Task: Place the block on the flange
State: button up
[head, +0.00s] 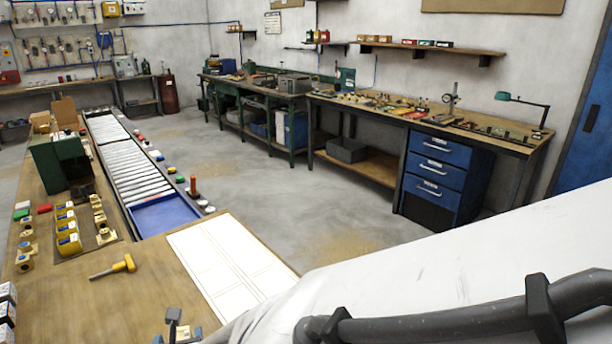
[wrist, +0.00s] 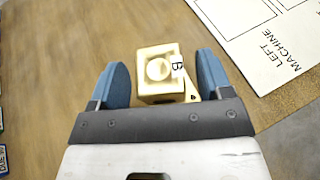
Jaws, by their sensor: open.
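A brass block (wrist: 158,88) with a round feature on its top and a label marked "B" at its right edge sits on the wooden bench in the wrist view. A small pale tab (wrist: 192,92) with a dark spot sticks out at its lower right; I cannot tell whether it is part of the block or a separate flange. My gripper (wrist: 161,62) is open, with one blue finger on each side of the block and a gap to each. In the head view my gripper's blue fingers (head: 178,334) show at the bottom edge. I cannot clearly identify the flange.
A white sheet (wrist: 270,40) marked "LEFT MACHINE" lies to the right. In the head view, a yellow-handled tool (head: 115,268), yellow bins (head: 66,225) and brass pieces (head: 25,262) are on the bench. A roller conveyor (head: 128,165) ends at a blue tray (head: 165,213).

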jog(key=v, duration=1.1)
dwell(0.9)
jog(key=w+d+r+m+g+h, duration=0.1)
jog(key=w+d+r+m+h, duration=0.2)
jog(key=d+m, duration=0.4)
jog(key=w+d+r+m+g+h, duration=0.1)
jog(key=w+d+m+h, duration=0.3)
jog(key=d, duration=0.4)
jog(key=w+d+r+m+g+h, duration=0.1)
jog(key=w+d+r+m+h, duration=0.1)
jog(key=w+d+m, duration=0.35)
jog(key=s+d+r+m+g+y, duration=0.1)
jog(key=s+d+r+m+g, duration=0.1)
jog(key=d+m, duration=0.6)
jog(key=s+d+r+m+g+y, duration=0.1)
jog(key=s+d+r+m+g, duration=0.1)
jog(key=d+m, duration=0.6)
jog(key=s+d+r+m+g+y, duration=0.2)
jog(key=s+d+r+m, duration=0.1)
jog(key=s+d+m, duration=0.2)
jog(key=d+m, duration=0.2)
jog(key=m, duration=0.1)
jog(key=shift+d+r+g, duration=0.2)
jog(key=shift+d+g, duration=0.2)
